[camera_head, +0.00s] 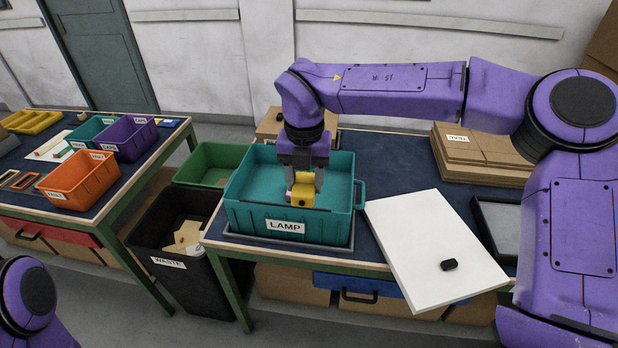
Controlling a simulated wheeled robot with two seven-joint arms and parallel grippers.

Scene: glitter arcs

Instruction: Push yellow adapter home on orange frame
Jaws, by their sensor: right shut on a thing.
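My right gripper (304,180) points down over the teal bin labelled LAMP (245,217). It is shut on a yellow block (301,199), which looks like the yellow adapter. A small pinkish patch shows at the left of the block; I cannot tell what it is. The block is inside the bin's outline; whether it touches the bin floor is unclear. A small orange frame (25,181) lies flat on the left table, left of the orange bin. A link of my left arm shows at the lower left, but its gripper is out of view.
The left table holds an orange bin (80,182), a purple bin (127,138) and a yellow tray (32,121). A black waste bin (180,262) stands between the tables. A white board (430,240) with a small black object (448,265) lies right of the teal bin.

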